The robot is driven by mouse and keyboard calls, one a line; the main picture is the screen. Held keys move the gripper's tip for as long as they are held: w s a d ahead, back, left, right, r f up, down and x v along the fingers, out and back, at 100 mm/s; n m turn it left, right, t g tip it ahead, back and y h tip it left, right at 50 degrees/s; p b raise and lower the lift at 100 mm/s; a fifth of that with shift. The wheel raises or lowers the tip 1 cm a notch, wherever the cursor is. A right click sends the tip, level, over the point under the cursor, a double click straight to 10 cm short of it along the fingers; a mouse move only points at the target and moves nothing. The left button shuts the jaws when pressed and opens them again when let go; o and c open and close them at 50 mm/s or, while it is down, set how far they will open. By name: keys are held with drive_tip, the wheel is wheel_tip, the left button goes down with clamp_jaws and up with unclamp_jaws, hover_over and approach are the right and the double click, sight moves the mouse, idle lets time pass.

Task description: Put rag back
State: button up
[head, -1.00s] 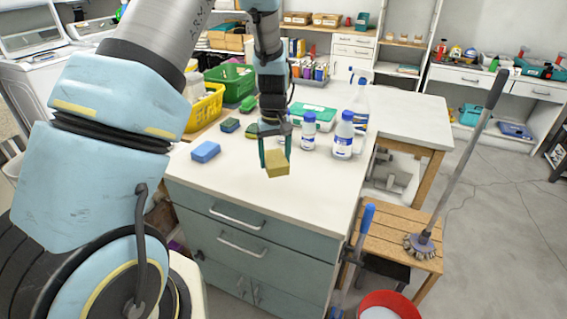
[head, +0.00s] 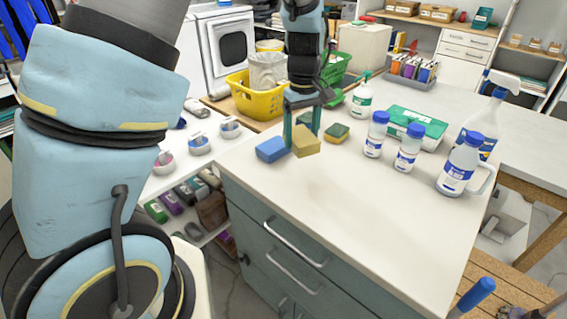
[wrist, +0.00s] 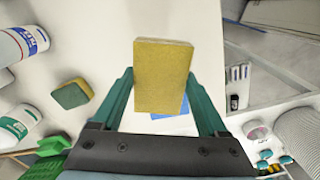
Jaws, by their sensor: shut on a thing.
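A yellow block-shaped piece, seemingly the rag (head: 306,143), is held between the fingers of my gripper (head: 302,132) above the white worktop. In the wrist view the yellow piece (wrist: 162,72) stands flat-faced between the two teal fingers of my gripper (wrist: 160,84). A blue block (head: 271,149) lies on the worktop just left of the held piece in the head view. In the wrist view the blue block (wrist: 174,115) is mostly hidden behind the yellow piece. A green-and-yellow sponge (head: 336,133) lies to the right of the gripper.
Blue-capped bottles (head: 408,148), a spray bottle (head: 484,125) and a green-lidded box (head: 416,128) stand on the right of the worktop (head: 340,210). A yellow basket (head: 255,96) stands behind on the left. Shelves with small bowls (head: 199,143) are left. The front middle is clear.

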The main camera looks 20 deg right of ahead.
drive_tip(key=p, duration=0.1)
hover_over(299, 174)
drive_tip(key=f, duration=0.4)
drive_tip(key=shift+w, duration=0.2)
drive_tip(key=shift+f+p, duration=0.5)
drive_tip(key=shift+f, duration=1.9)
drive_tip(key=shift+f, duration=0.15)
drive_tip(key=o, duration=1.2)
drive_tip(key=shift+s, duration=0.1)
